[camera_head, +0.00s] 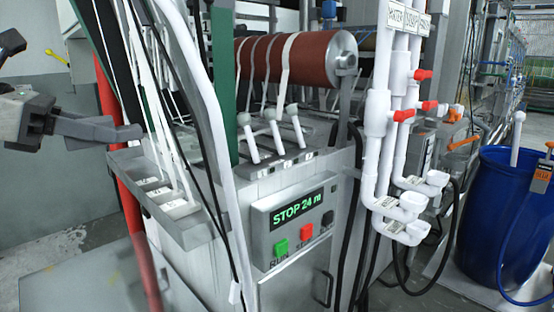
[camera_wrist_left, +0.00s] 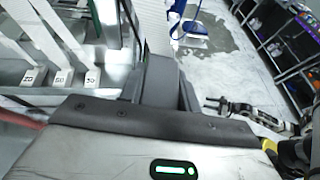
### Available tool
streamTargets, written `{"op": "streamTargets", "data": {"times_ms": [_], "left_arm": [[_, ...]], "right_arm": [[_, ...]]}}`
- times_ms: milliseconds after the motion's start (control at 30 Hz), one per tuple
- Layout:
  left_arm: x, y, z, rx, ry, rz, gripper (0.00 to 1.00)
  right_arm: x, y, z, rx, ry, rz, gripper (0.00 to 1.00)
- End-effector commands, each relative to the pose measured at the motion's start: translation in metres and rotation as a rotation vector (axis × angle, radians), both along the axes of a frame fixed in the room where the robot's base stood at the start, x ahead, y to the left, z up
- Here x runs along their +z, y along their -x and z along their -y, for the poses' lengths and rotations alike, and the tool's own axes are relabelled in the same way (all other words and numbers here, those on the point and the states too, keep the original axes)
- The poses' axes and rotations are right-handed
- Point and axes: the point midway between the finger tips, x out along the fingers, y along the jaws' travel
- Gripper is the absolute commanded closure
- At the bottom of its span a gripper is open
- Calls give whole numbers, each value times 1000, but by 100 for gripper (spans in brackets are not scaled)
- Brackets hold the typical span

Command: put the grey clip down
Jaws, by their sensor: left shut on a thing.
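My left gripper (camera_head: 122,132) comes in from the left in the head view. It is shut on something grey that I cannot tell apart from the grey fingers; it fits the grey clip. The fingertips are just above and beside the left end of the grey slotted tray on the machine (camera_head: 188,232).
White webbing strips (camera_head: 205,95) run up from the tray slots. The panel (camera_head: 296,212) reads "STOP 24 m". White pipes (camera_head: 378,140) and a blue barrel (camera_head: 505,215) stand to the right.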

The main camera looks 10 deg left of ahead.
Motion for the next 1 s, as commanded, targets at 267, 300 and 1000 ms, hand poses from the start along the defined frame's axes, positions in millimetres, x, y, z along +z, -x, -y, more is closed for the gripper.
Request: {"op": "streamTargets", "data": {"times_ms": [267, 300, 1000], "left_arm": [[-142, -2, 78, -163, 12, -8, 91], [-161, 3, 86, -171, 11, -8, 91], [-274, 62, 109, -66, 5, 7, 91]], "right_arm": [[-3, 2, 0, 0, 1, -9, 55], [-3, 3, 0, 0, 1, -9, 55], [-3, 3, 0, 0, 0, -9, 55]]}}
